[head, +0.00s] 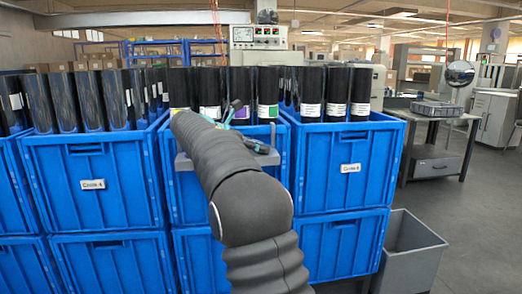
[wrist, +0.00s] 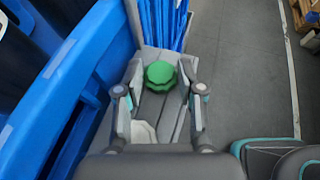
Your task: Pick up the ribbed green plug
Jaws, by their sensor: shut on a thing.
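The ribbed green plug (wrist: 160,74) shows in the wrist view as a round green piece with a scalloped edge. My gripper (wrist: 161,82) has a finger on each side of it and is shut on it. The plug is over a narrow grey shelf (wrist: 112,130); I cannot tell whether it touches the shelf or is just above it. In the head view my gripper (head: 236,116) is by the front of the middle blue crate, and my arm covers part of it. I cannot make out the plug there.
Stacked blue crates (head: 90,185) hold several upright dark rolls (head: 209,90). The shelf (head: 183,161) is at the middle crate's front. A grey bin (head: 408,250) stands at the lower right. A grey table (head: 432,120) is beyond it, with open floor (head: 480,230) to the right.

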